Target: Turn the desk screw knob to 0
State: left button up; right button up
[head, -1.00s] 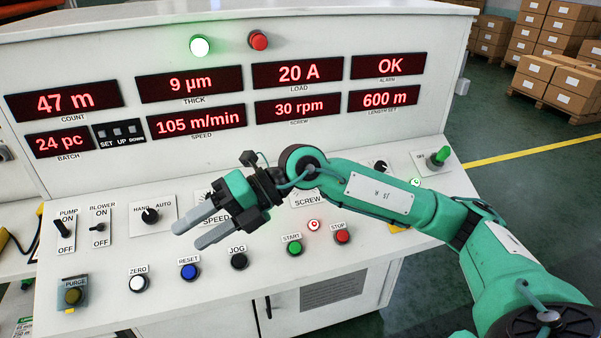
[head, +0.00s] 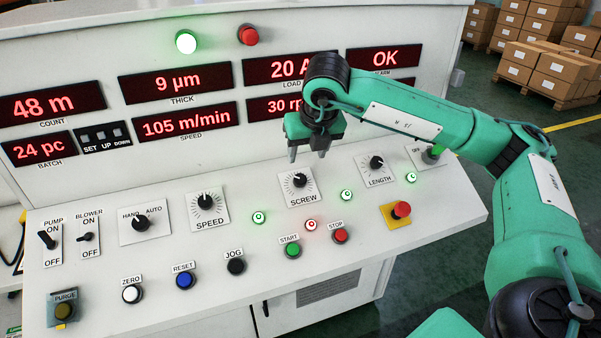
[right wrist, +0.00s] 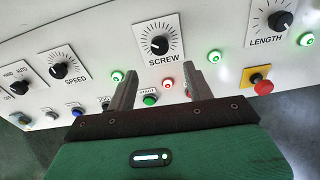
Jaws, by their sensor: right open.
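The screw knob (head: 299,180) is a black round knob on a white dial plate labelled SCREW, on the sloping desk. It also shows in the right wrist view (right wrist: 159,45), beyond the fingers. My right gripper (head: 307,155) is open and empty, fingers pointing down, just above and behind the knob in the head view. In the right wrist view its two grey fingers (right wrist: 159,78) stand apart with the knob between their lines, not touching it. The screw display (head: 272,108) reads 30 and is partly hidden by my gripper. My left gripper is not in view.
The speed knob (head: 205,201) is to the left, the length knob (head: 376,162) to the right. A red emergency button (head: 401,209) on yellow, the start button (head: 292,250) and stop button (head: 340,236) are close by. Several small lit lamps surround the screw dial.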

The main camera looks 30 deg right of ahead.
aim_at(300, 178)
jog(key=p+x, duration=0.2)
jog(key=x, duration=0.8)
jog(key=shift+f+p, duration=0.2)
jog(key=shift+p, duration=0.1)
jog(key=c, duration=1)
